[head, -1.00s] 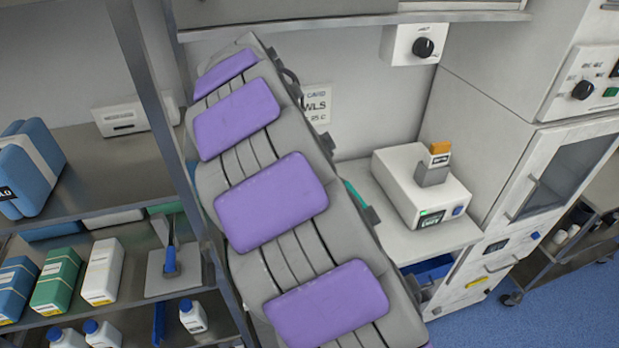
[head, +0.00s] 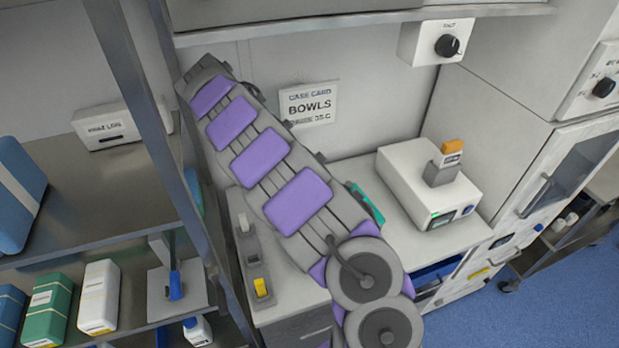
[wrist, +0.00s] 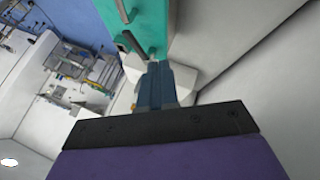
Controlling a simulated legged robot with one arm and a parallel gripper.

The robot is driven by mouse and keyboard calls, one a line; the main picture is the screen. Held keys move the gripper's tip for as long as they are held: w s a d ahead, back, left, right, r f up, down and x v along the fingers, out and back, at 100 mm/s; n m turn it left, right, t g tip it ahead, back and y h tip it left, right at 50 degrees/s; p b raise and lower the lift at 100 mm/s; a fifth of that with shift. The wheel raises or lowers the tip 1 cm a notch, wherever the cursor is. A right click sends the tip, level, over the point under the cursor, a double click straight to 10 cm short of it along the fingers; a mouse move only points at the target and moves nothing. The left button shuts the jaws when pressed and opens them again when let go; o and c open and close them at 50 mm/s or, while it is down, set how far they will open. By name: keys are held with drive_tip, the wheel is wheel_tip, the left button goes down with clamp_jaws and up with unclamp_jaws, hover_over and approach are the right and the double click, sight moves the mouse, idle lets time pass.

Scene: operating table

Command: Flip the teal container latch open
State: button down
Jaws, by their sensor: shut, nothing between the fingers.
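The teal container (head: 366,204) stands on the white counter behind my arm in the head view, mostly hidden by the arm. In the wrist view the teal container (wrist: 153,22) fills the top middle, with small grey bar-like parts on its face. One slanted grey bar (wrist: 131,44), perhaps the latch, lies just above and left of my fingertips. My gripper (wrist: 158,68) is shut and empty, its blue-grey fingers pointing at the container's lower part. I cannot tell whether they touch it. The gripper is hidden in the head view.
A white device (head: 420,180) with an orange-topped block stands right of the container. A grey strip with a yellow switch (head: 261,287) lies left of my arm. A metal shelf post (head: 150,130) stands close on the left. A case card (head: 308,104) hangs on the wall.

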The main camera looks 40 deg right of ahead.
drive_tip(key=shift+d+r, duration=0.1)
drive_tip(key=shift+r, duration=0.05)
drive_tip(key=b+x, duration=0.1)
drive_tip(key=x, duration=0.2)
drive_tip(key=b+x, duration=0.1)
drive_tip(key=x, duration=0.3)
drive_tip(key=s+x, duration=0.1)
drive_tip(key=x, duration=0.3)
drive_tip(key=shift+r+b, duration=0.35)
drive_tip(key=shift+b, duration=0.05)
drive_tip(key=shift+s+d, duration=0.2)
drive_tip(key=shift+s, duration=1)
drive_tip(key=shift+s+d, duration=0.1)
